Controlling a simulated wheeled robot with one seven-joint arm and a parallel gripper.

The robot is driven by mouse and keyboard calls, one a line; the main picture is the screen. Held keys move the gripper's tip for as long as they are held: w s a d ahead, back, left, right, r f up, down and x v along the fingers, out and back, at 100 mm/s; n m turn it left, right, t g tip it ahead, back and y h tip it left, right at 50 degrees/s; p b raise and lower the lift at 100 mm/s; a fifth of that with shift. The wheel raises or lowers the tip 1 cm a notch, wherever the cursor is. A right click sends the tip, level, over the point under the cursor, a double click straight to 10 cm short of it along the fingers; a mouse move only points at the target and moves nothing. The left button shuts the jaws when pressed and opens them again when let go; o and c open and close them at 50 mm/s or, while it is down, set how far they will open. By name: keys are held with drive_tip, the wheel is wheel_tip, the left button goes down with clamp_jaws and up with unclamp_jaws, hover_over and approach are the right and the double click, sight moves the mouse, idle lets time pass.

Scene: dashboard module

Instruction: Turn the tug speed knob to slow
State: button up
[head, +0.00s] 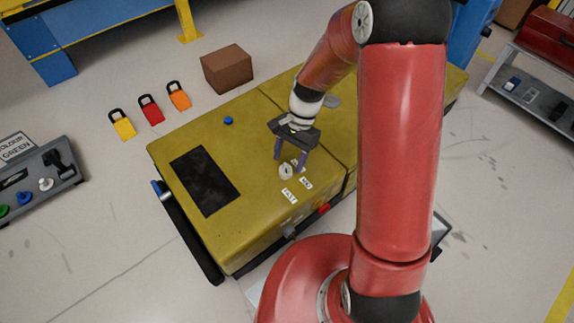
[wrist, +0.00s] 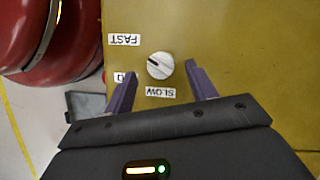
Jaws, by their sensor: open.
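The tug speed knob (head: 285,171) is a small white round knob on the yellow tug's top (head: 225,215). In the wrist view the knob (wrist: 160,65) has a dark pointer mark toward the upper left, roughly toward the FAST label (wrist: 124,39). The SLOW label (wrist: 160,92) lies just below the knob. A third label between them is partly hidden by a finger. My gripper (head: 290,160) is open above the knob. In the wrist view my gripper's purple fingers (wrist: 162,69) are on either side of the knob, with gaps visible; their height above the panel is unclear.
A red button (head: 324,208) sits at the tug's edge, and a blue button (head: 228,120) is on its top. A dark panel (head: 205,180) lies left of the knob. Padlocks (head: 151,109) and a brown box (head: 227,69) are on the floor behind. A control panel (head: 40,185) stands left.

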sight(286, 171)
drive_tip(key=shift+x, duration=1.35)
drive_tip(key=c, duration=1)
